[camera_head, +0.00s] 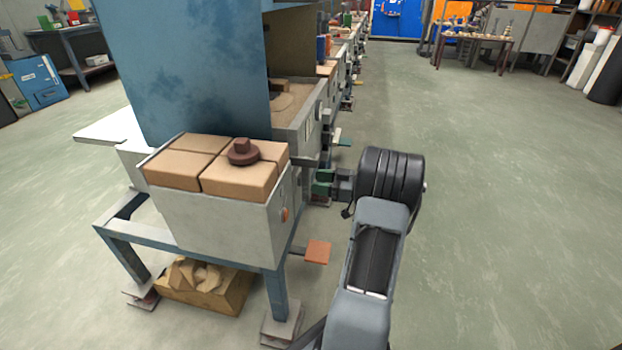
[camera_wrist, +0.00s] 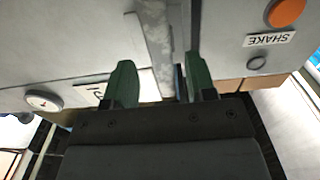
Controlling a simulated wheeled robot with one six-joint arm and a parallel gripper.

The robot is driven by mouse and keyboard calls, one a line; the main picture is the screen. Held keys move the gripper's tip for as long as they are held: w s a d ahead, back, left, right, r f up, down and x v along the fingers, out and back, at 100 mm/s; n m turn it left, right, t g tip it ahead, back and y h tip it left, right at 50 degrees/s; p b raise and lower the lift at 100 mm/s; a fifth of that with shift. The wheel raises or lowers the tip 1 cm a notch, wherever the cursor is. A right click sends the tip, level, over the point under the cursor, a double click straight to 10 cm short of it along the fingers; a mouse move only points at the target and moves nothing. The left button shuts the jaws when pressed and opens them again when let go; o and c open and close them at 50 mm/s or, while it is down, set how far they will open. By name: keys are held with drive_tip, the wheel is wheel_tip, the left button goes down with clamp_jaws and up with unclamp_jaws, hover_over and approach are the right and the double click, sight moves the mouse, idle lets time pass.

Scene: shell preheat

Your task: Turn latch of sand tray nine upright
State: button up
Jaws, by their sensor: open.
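In the head view, a grey sand tray (camera_head: 292,138) with tan sand sits under the blue hood. My gripper (camera_head: 321,183) is at the right side of this machine, with green fingers pointing at it. In the wrist view, which looks inverted, my gripper (camera_wrist: 161,82) is open, with one green finger on each side. A worn grey metal bar (camera_wrist: 153,40) runs down the picture into the space between the fingers. It may be the latch; I cannot tell whether the fingers touch it. A white label (camera_wrist: 90,93) is mostly hidden behind the left finger, so its number is unreadable.
An orange button (camera_wrist: 286,12) with a SHAKE label (camera_wrist: 270,39) and a round dial (camera_wrist: 43,101) are on the panels. Tan blocks (camera_head: 238,181) fill a grey box on the blue frame. An orange pedal (camera_head: 317,251) sticks out low. The floor at right is clear.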

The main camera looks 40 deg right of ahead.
drive_tip(key=p+v, duration=0.2)
drive_tip(key=v, duration=0.8)
drive_tip(key=shift+d, duration=0.1)
